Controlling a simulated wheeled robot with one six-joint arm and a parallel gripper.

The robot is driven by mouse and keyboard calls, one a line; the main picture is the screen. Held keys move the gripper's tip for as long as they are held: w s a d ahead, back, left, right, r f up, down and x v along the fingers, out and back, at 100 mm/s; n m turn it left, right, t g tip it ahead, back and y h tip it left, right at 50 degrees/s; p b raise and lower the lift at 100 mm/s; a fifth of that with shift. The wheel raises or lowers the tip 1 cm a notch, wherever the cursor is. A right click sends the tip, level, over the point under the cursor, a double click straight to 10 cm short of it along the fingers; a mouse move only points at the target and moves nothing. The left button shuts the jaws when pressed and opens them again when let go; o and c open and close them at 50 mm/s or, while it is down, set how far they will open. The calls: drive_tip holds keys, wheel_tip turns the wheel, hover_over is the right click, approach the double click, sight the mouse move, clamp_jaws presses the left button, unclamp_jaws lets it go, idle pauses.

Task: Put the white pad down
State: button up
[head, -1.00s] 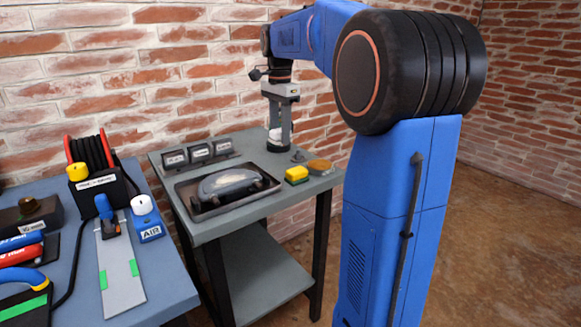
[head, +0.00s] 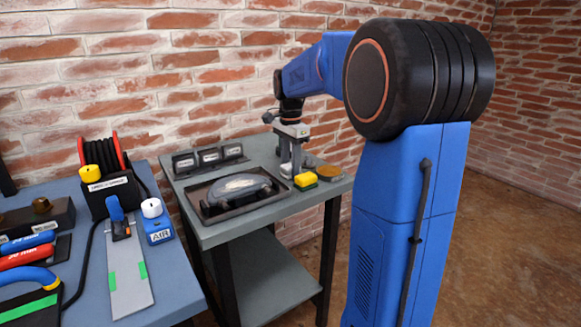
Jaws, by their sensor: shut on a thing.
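My gripper (head: 291,165) points down over the grey side table, just behind the yellow-and-green sponge. It is shut on the white pad (head: 286,170), of which only a small pale part shows at the fingers. The rest of the pad is hidden by the fingers. I cannot tell whether the pad touches the table top or hangs just above it.
A dark tray (head: 195,208) with a grey rounded tool stands left of my gripper. The sponge (head: 305,181) and a tan round pad (head: 328,172) lie at the right. Three labelled holders (head: 208,158) line the back. A blue bench (head: 180,275) stands at left.

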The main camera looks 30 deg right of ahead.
sight(290, 165)
drive_tip(key=shift+f, duration=0.35)
drive_tip(key=shift+s+f, duration=0.1)
drive_tip(key=shift+f, duration=0.2)
drive_tip(key=o, duration=1.1)
drive_tip(key=shift+f, duration=0.1)
wheel_tip(290, 165, up, 14)
drive_tip(key=shift+f, duration=0.25)
